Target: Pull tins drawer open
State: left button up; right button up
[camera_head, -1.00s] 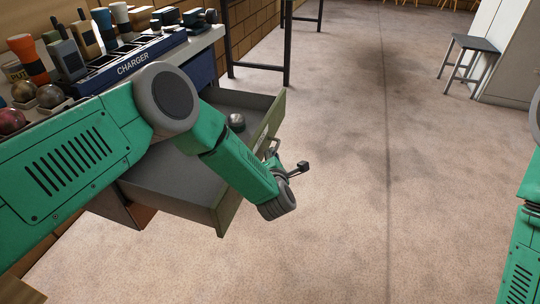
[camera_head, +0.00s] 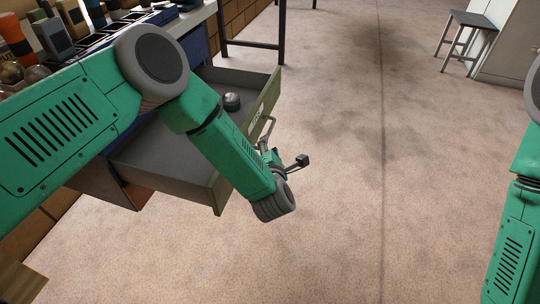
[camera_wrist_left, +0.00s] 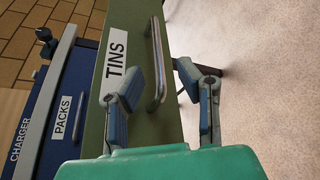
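The tins drawer (camera_head: 150,165) stands well open, with a grey interior and a green front. A small round metal tin (camera_head: 232,101) lies inside near the front. In the left wrist view, the green front (camera_wrist_left: 95,125) carries a white TINS label (camera_wrist_left: 116,65) and a metal bar handle (camera_wrist_left: 157,65). My left gripper (camera_wrist_left: 162,82) is open there, its blue-grey fingers spread to either side of the handle's line, with no grip visible. In the head view the left gripper (camera_head: 266,150) is beside the handle (camera_head: 267,128), partly hidden by its own wrist. My right gripper is out of view.
Tools and round objects stand on the bench top at upper left. A stool (camera_head: 468,38) and pale cabinet (camera_head: 510,50) are at upper right. The floor ahead is clear.

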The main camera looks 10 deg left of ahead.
pick_arm(q)
jog(key=v, duration=0.5)
jog(key=shift+s+f, duration=0.1)
dwell(0.3)
